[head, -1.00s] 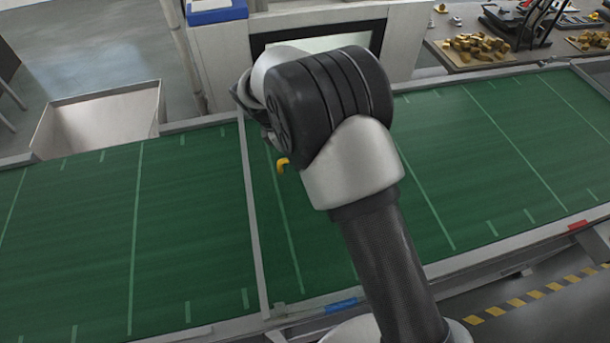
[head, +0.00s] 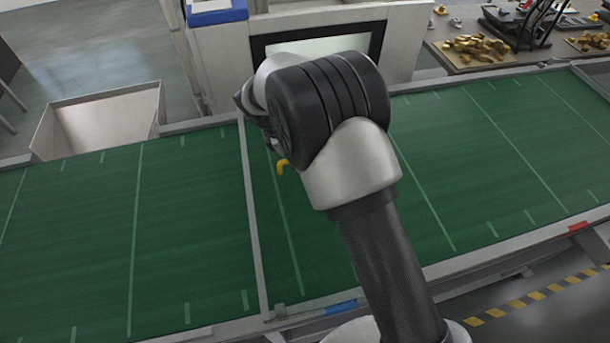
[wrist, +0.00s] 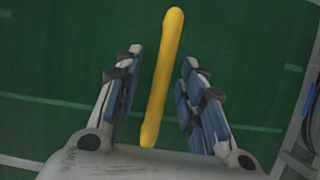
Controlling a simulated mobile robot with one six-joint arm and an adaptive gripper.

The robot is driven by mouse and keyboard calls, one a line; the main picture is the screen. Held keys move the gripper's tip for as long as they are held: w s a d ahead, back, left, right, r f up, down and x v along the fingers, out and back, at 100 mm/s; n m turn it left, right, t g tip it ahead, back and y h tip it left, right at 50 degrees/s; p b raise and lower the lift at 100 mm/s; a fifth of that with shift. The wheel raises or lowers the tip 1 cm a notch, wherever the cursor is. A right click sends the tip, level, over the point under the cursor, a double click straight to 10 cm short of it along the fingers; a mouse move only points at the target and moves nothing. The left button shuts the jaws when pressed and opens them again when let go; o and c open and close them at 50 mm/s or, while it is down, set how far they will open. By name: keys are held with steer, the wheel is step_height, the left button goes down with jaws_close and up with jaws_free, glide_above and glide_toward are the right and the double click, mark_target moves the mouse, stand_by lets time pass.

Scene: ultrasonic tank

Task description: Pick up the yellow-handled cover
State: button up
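The yellow handle (wrist: 163,75) shows in the wrist view as a long bar, slightly tilted, running between the two fingers. My gripper (wrist: 162,58) is open, with a visible gap between each finger and the handle. No contact shows. In the head view only a small hooked end of the yellow handle (head: 282,166) shows, left of my arm. My arm hides the rest of it, and the fingers are not clearly visible there. I cannot make out the cover's body apart from the handle.
The handle is seen against a green belt (head: 90,235) with pale lines; much of it is bare. A metal divider (head: 252,215) crosses the belt left of the handle. A white machine with a dark-framed opening (head: 378,38) stands behind. An open bin (head: 100,120) is at left.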

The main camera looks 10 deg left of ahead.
steer(key=shift+c, duration=0.6)
jaws_close()
steer(key=shift+w, duration=0.1)
stand_by(0.4)
